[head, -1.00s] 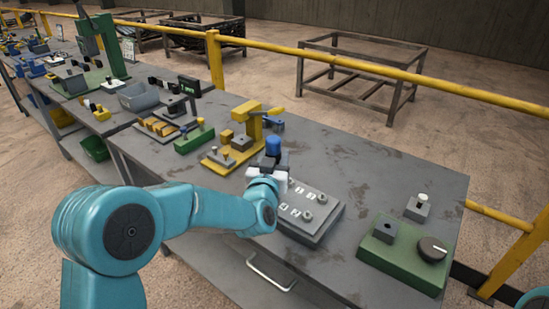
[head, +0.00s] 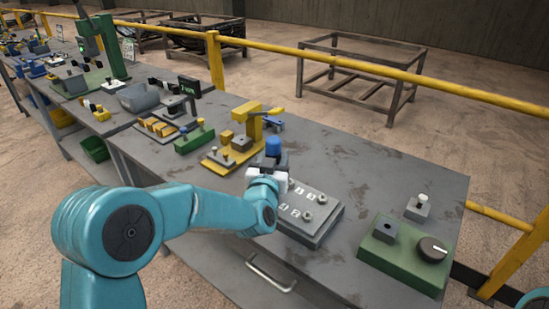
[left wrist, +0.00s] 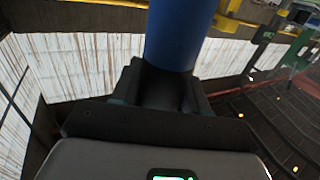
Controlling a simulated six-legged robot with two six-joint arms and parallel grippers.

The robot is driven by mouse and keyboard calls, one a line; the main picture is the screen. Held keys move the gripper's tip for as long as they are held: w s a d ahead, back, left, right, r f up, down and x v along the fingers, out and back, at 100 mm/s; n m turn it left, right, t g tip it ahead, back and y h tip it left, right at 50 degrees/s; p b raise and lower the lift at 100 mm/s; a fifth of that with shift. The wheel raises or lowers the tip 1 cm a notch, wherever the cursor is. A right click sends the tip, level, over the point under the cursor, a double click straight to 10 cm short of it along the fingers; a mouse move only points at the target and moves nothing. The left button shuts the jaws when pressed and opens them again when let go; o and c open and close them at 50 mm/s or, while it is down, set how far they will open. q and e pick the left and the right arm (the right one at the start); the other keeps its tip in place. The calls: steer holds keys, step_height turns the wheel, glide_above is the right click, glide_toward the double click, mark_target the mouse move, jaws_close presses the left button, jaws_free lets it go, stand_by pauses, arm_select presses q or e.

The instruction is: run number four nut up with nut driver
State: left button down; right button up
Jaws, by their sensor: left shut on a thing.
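The nut driver has a blue handle (head: 273,146) that stands roughly upright in my left gripper (head: 272,168). The left wrist view shows the blue handle (left wrist: 180,35) between the dark jaws (left wrist: 160,90), which are shut on it. The gripper is over the far left part of a grey plate (head: 318,232) with white number marks. Two nuts or studs show on the plate's right side, a far one (head: 322,200) and a near one (head: 307,216). My gripper and forearm hide the plate's left part, the driver's lower end and whatever is under it. My right gripper is out of view.
A yellow fixture (head: 250,135) stands just behind and left of the driver. A green base with a dark knob (head: 432,249) sits at the right, near a small grey block (head: 418,208). The bench is clear behind the plate. A yellow rail (head: 330,60) runs behind the bench.

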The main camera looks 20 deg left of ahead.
arm_select(q)
steer(key=shift+r+p, duration=1.85)
steer(key=shift+r, duration=1.7)
